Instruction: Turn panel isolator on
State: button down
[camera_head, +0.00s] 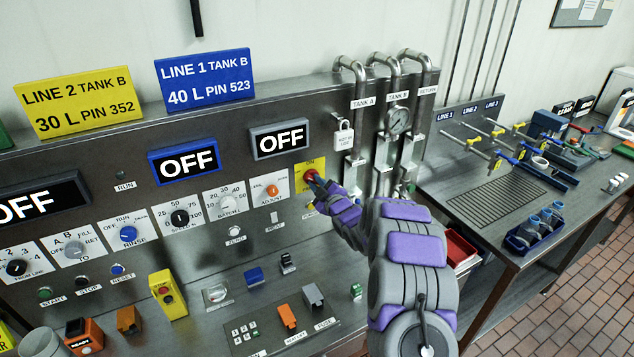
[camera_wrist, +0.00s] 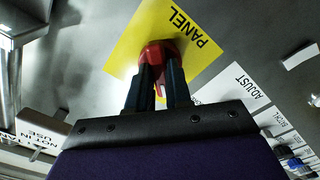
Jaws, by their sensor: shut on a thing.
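The panel isolator is a red knob (camera_head: 309,177) on a yellow plate (camera_head: 300,186) at the right end of the steel control panel. In the wrist view the red knob (camera_wrist: 158,52) sits on the yellow plate marked PANEL (camera_wrist: 190,45). My gripper (camera_head: 318,181) reaches it from the lower right, and in the wrist view its two dark fingers (camera_wrist: 158,75) are shut on the knob, one on each side. The fingers and arm hide part of the knob and the lower plate. The display (camera_head: 280,139) above and left of it reads OFF.
An orange ADJUST knob (camera_head: 272,190) is just left of the isolator. A padlock (camera_head: 343,136) hangs to its upper right, near the vertical pipes (camera_head: 385,130). Several small parts lie on the bench below. A second bench (camera_head: 500,200) stands at the right.

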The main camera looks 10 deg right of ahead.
jog(key=shift+f+m+p, duration=0.2)
jog(key=shift+m+p, duration=0.9)
jog(key=shift+m, duration=1.35)
jog(key=shift+f+m+p, duration=0.15)
jog(key=shift+m+p, duration=0.9)
jog(key=shift+m, duration=1.4)
jog(key=c, duration=1.3)
grip_release()
jog(key=shift+o, duration=1.3)
jog(key=shift+r, duration=0.15)
jog(key=v, duration=1.7)
jog(key=shift+s+b, duration=0.15)
jog(key=shift+b, duration=0.3)
